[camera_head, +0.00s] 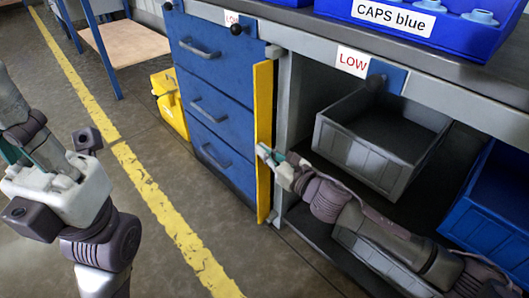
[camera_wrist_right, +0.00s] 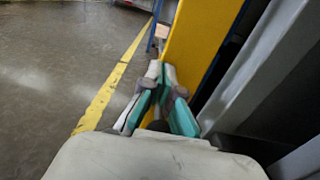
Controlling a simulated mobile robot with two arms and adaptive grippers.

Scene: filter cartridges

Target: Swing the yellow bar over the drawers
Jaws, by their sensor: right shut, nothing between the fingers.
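The yellow bar (camera_head: 263,110) is a tall, narrow upright panel at the right edge of the blue drawers (camera_head: 208,60); it stands beside their fronts, not across them. My right gripper (camera_head: 264,152) is shut and empty, with its tips at the bar's right side around mid-height. In the right wrist view the shut fingers (camera_wrist_right: 165,75) lie close against the yellow face of the bar (camera_wrist_right: 205,40); whether they touch it I cannot tell. My left gripper (camera_head: 30,165) is at the left, over the floor and away from the drawers; its fingers are unclear.
Right of the bar is an open cabinet bay with a grey bin (camera_head: 370,150) and a blue bin (camera_head: 495,215). A yellow object (camera_head: 170,105) stands on the floor left of the drawers. Blue bins of caps (camera_head: 430,22) stand on the worktop. The floor before the drawers is clear.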

